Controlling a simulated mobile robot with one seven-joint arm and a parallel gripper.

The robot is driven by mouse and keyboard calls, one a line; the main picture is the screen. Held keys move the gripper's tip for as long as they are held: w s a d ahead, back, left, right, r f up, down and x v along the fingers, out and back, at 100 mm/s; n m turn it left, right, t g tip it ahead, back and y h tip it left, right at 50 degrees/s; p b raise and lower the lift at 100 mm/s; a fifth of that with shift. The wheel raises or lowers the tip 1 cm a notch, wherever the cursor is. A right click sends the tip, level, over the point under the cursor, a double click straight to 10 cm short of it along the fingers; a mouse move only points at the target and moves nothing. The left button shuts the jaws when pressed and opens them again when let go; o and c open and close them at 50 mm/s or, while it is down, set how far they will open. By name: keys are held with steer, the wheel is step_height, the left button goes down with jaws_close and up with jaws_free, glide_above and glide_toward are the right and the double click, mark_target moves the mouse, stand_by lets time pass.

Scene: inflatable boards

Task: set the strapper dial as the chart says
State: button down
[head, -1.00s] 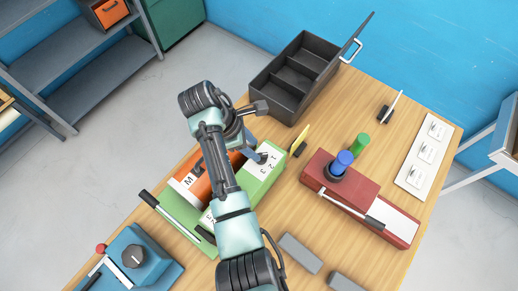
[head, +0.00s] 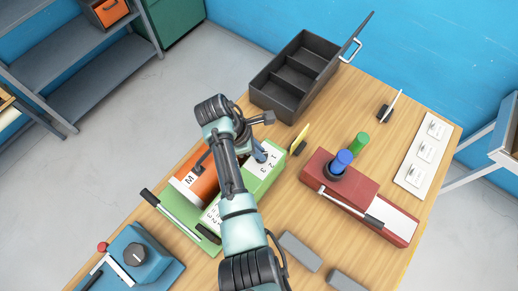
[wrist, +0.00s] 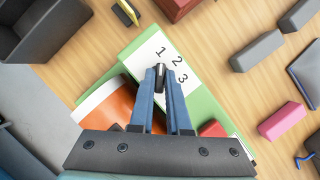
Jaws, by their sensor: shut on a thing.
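A green machine (head: 267,182) with an orange roll marked M (head: 202,178) stands on the table. Its white panel (wrist: 150,47) carries the numbers 1, 2 and 3 in an arc, also seen in the head view. My gripper (wrist: 160,77) is shut on a small dark dial (wrist: 160,70) beside these numbers. The fingers cover much of the dial, and I cannot tell for sure which number it points to. In the head view my gripper (head: 259,152) is over the panel, partly hidden by my arm. A lettered white label on the machine is partly hidden and unreadable.
A black divided box (head: 285,92) stands behind. A red machine (head: 330,180) with blue and green posts is to the right, near a white board (head: 408,170). A blue machine with a dark knob (head: 134,255) is at front left. Grey blocks (head: 300,250) lie in front.

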steer(key=shift+m, duration=0.4)
steer(key=m+g+b, duration=0.1)
steer(key=m, duration=0.1)
steer(key=m+b, duration=0.1)
steer(key=m, duration=0.1)
steer(key=shift+w+g, duration=0.2)
steer(key=shift+g, duration=0.2)
steer(key=shift+m+g+y+b, duration=0.4)
steer(key=shift+m+g+b, duration=0.45)
steer(key=shift+m, duration=1.15)
steer(key=c, duration=0.9)
jaws_free()
